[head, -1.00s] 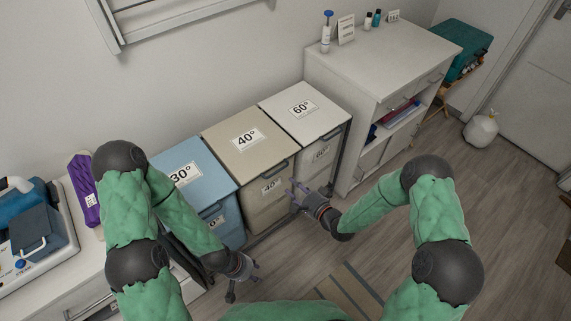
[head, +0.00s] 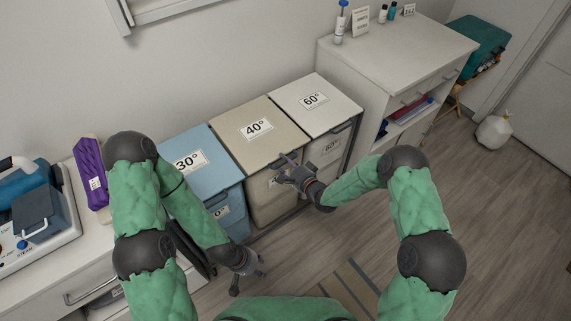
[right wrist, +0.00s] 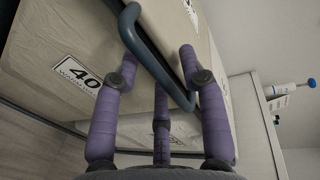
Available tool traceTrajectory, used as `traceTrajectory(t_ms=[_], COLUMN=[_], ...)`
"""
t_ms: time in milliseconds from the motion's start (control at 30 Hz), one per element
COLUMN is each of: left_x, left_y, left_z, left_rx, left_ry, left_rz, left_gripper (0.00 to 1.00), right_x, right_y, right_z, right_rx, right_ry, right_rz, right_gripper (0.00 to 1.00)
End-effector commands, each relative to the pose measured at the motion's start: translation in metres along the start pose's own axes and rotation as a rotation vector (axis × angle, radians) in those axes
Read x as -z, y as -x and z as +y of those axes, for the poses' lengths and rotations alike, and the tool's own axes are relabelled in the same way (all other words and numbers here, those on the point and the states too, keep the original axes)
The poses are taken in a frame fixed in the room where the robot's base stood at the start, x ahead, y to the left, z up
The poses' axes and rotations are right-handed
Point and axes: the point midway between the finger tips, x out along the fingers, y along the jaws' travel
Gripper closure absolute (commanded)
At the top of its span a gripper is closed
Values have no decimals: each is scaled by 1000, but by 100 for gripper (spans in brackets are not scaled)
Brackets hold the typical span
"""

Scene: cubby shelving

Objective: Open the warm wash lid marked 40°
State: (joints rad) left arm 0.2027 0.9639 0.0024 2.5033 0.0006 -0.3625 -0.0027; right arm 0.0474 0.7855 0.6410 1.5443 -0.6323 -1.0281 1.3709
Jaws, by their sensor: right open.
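The beige 40° lid (head: 265,153) lies closed on its beige bin, between the blue 30° lid (head: 205,178) and the white 60° lid (head: 322,117). My right gripper (head: 280,168) is open at the front edge of the 40° lid. In the right wrist view, its purple fingers (right wrist: 158,62) stand on both sides of a blue-grey bar handle (right wrist: 150,58); I cannot tell whether they touch it. The bin's 40 label (right wrist: 80,75) is at the left there. My left gripper (head: 249,277) is open and empty, low over the floor.
A white cabinet (head: 410,55) with bottles on top stands right of the bins.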

Motion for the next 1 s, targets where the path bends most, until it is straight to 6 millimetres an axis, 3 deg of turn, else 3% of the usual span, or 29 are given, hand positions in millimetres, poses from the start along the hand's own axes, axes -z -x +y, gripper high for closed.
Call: traceTrajectory(t_ms=[167, 300, 333, 667, 1000], left_x=[0, 0, 0, 0, -2], left_y=[0, 0, 0, 5, 43], left_z=[0, 0, 0, 2, 15], left_rx=[0, 0, 0, 0, 0], left_ry=[0, 0, 0, 0, 0], left_rz=[0, 0, 0, 0, 0], left_gripper=[60, 60, 60, 60, 60], right_x=[0, 0, 0, 0, 0], right_y=[0, 0, 0, 2, 9], right_z=[0, 0, 0, -4, -46], right_rx=[0, 0, -1, -15, -114], right_ry=[0, -1, -1, -2, -2], right_rz=[0, 1, 0, 0, -1], right_gripper=[58, 97, 100, 100, 100])
